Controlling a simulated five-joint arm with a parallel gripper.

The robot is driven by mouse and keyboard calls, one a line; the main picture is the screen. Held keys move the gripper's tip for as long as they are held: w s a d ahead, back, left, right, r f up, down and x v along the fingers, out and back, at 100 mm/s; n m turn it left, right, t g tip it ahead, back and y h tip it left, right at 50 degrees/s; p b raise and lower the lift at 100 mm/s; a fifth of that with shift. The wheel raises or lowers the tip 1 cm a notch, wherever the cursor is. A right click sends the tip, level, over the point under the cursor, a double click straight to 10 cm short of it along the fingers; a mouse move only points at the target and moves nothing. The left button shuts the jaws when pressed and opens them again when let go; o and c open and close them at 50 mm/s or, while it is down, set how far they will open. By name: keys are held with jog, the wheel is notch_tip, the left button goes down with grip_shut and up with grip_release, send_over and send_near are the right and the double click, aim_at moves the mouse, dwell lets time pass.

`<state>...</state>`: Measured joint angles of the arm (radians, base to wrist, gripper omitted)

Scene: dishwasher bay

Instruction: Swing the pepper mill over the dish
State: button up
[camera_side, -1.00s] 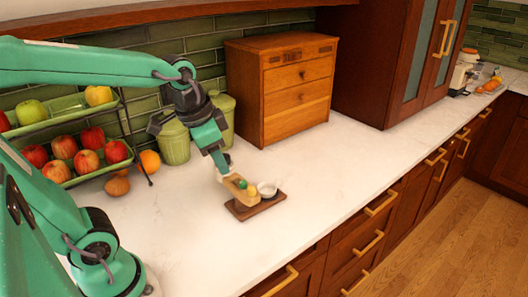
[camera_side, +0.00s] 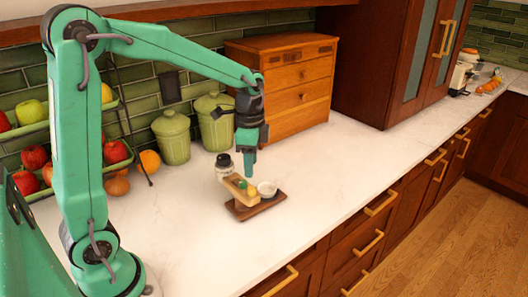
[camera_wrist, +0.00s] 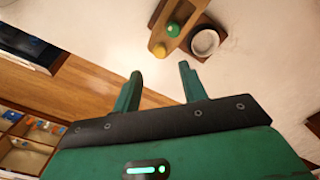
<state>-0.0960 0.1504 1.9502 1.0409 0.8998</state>
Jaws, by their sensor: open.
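A small jar-like object with a black top and pale body (camera_side: 223,166), which looks like the pepper mill, stands at the left end of a light wooden bar (camera_side: 238,190). A small white dish (camera_side: 267,189) sits on the board to the right of the bar. In the wrist view the bar (camera_wrist: 158,45), board (camera_wrist: 200,14) and dish (camera_wrist: 204,42) lie beyond my fingertips; the mill is not visible there. My gripper (camera_side: 250,172) is open and empty above the bar; its fingers (camera_wrist: 160,72) are apart.
Two green lidded canisters (camera_side: 173,140) and a wooden drawer chest (camera_side: 290,90) stand behind. A fruit rack (camera_side: 118,167) is at the left. The white counter (camera_side: 350,160) is clear to the right, ending at its front edge.

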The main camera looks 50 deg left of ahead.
aim_at(252, 188)
jog(key=shift+f, duration=0.15)
jog(key=shift+f, duration=3.75)
grip_shut()
